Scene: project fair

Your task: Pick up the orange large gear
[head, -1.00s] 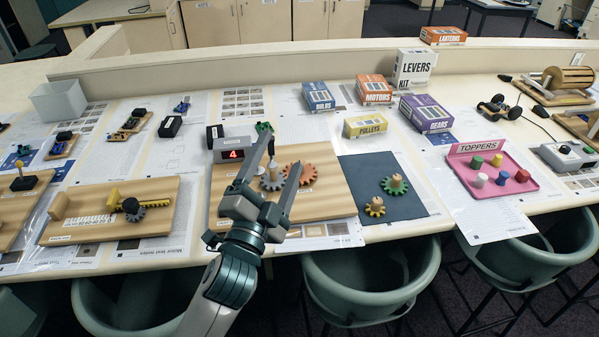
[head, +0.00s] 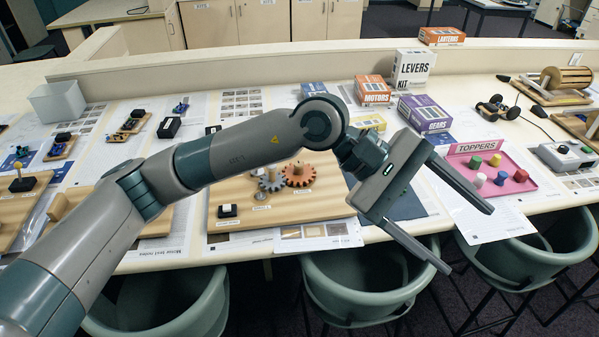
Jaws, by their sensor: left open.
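The orange large gear (head: 299,175) lies on the wooden board (head: 240,207), with a wooden knob at its middle. A grey gear (head: 271,181) sits right beside it on the left. My left arm comes in from the left and passes over the back of the board. My left gripper (head: 468,240) is open and empty, to the right of the orange gear and well apart from it, fingers pointing right and down. My right gripper is not in view.
Boxes, including the levers kit (head: 413,70) and the purple gears box (head: 425,113), stand behind. Green chairs (head: 355,285) line the table's front edge.

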